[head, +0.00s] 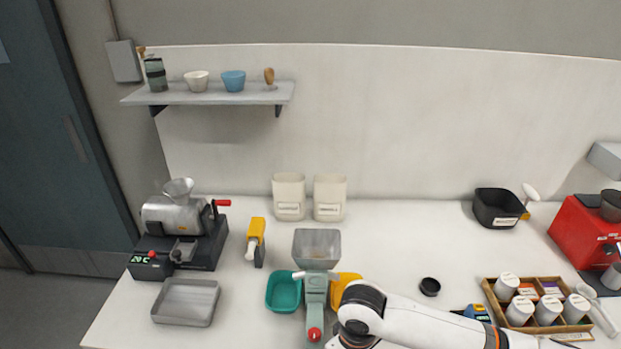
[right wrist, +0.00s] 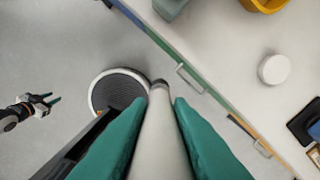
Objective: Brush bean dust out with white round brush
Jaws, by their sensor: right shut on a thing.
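My right gripper (right wrist: 155,115) shows its green fingers in the right wrist view, shut on a pale rod-shaped thing (right wrist: 160,135) with a darker tip. This may be the white round brush; its bristles cannot be made out. It is held over the floor, in front of the table edge. My left gripper (right wrist: 42,101) shows at the left of the same view, fingers apart and empty. Neither gripper shows in the head view. The bucket elevator (head: 316,262), with grey hopper and green body, stands mid-table. No bean dust can be made out.
A teal bin (head: 284,291) and a yellow bin (head: 345,286) flank the elevator. A metal tray (head: 186,302) and a roaster (head: 178,225) stand left. A black cup (head: 430,287) and wooden box (head: 538,304) lie right.

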